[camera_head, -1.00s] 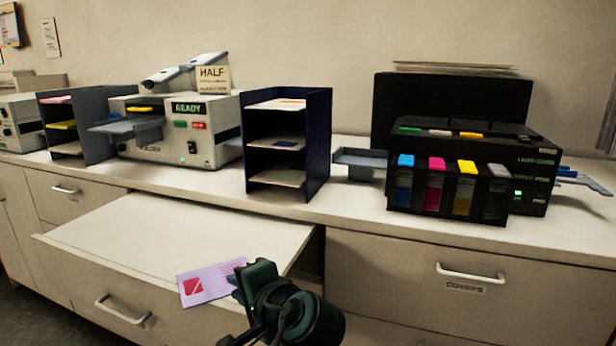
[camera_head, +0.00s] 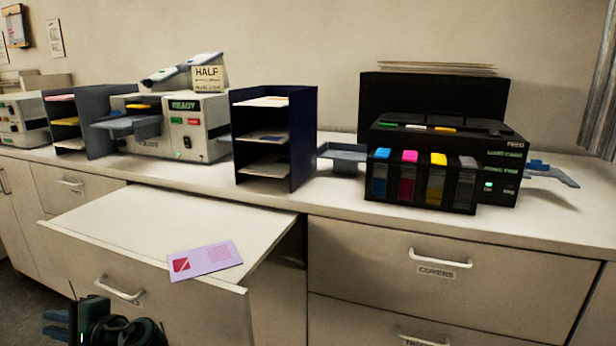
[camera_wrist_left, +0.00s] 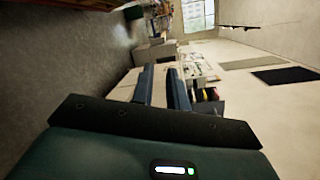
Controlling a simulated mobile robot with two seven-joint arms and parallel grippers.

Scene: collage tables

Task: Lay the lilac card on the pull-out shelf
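The lilac card (camera_head: 205,261), with a dark pink square on its left part, is on the pull-out shelf (camera_head: 150,225) at its front edge. In the head view its near left part reaches over the shelf's front lip. No gripper touches it. My left gripper (camera_head: 56,324) is at the bottom left, below and left of the card, in front of the drawers. Its two fingers stand apart with nothing between them, as the left wrist view (camera_wrist_left: 160,88) also shows. My right gripper is in neither view.
On the counter stand a grey sorter (camera_head: 88,122), a machine reading READY (camera_head: 195,130), a navy sorter (camera_head: 302,140) and a black printer (camera_head: 490,160) with coloured cartridges. Below are closed drawers, one labelled COVERS (camera_head: 440,285). The rest of the shelf top is bare.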

